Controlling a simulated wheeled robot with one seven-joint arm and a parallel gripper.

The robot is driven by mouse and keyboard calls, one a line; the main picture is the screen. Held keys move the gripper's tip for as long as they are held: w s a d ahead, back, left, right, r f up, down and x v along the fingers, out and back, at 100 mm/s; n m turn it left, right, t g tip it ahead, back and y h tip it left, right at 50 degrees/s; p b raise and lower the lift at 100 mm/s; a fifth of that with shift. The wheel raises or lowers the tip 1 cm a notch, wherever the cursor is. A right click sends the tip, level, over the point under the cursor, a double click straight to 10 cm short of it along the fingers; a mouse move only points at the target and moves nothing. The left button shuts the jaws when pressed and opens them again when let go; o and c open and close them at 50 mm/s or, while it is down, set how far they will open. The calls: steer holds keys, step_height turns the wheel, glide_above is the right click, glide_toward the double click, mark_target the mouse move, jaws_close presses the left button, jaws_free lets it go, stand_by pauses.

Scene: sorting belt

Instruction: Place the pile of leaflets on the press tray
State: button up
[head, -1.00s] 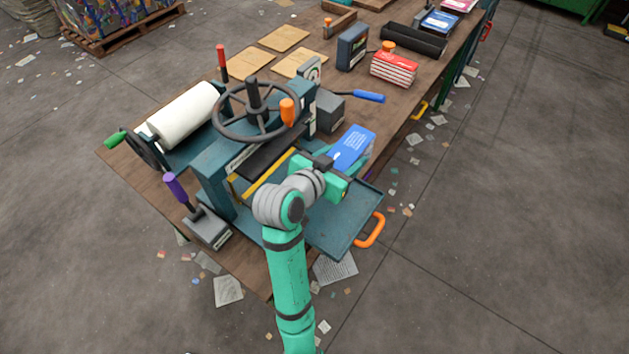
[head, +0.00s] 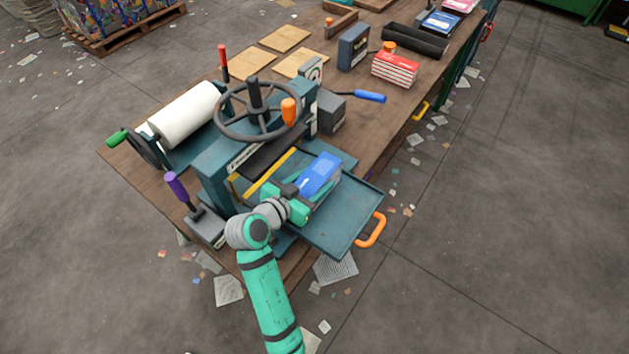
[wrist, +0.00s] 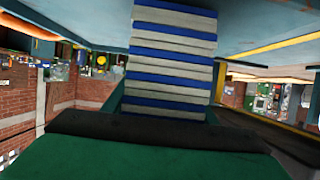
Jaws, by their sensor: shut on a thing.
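The pile of leaflets is blue with white edges (head: 321,172); the wrist view shows it as stacked blue and white layers (wrist: 172,50). My gripper (head: 303,194) is shut on the pile at its near end. The pile is over the left part of the teal press tray (head: 345,222), close to the press opening. I cannot tell whether its underside touches the tray. The tray is pulled out of the press and its right part is bare. It has an orange handle (head: 371,230) at its outer edge.
The press handwheel (head: 258,112) stands just behind the pile, with an orange knob. A purple-handled lever (head: 178,188) is at the left. A blue-handled lever (head: 369,96) sticks out at the right. Red booklets (head: 394,69) lie farther back on the bench.

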steer(key=shift+d+f, duration=0.1)
steer(key=o, duration=1.5)
steer(key=shift+f, duration=0.1)
steer(key=shift+c, duration=0.2)
steer(key=shift+w, duration=0.1)
steer(key=shift+r, duration=0.2)
steer(key=v, duration=1.2)
steer(key=shift+f, duration=0.2)
